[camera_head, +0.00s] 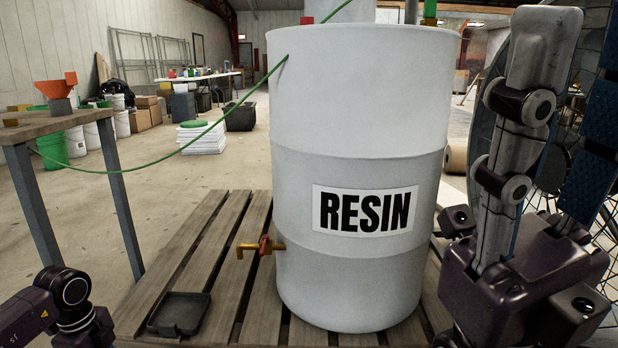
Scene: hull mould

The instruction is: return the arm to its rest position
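My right gripper (580,62) stands large at the right edge, close to the camera. Its jointed grey finger and a blue-padded finger point up and stand apart, with nothing seen held between them. Its dark palm is low at the right and overlaps the view of the drum's right side; whether it touches the drum cannot be told. Part of my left arm (70,305) shows in the lower left corner, a dark link with a round joint. Its gripper is out of view.
A white drum (350,270) labelled RESIN stands on a wooden pallet (190,240), with a brass tap (262,248) at its left. A black tray (180,313) lies below. A green line (180,148) runs left to a table (60,122). Open floor lies behind.

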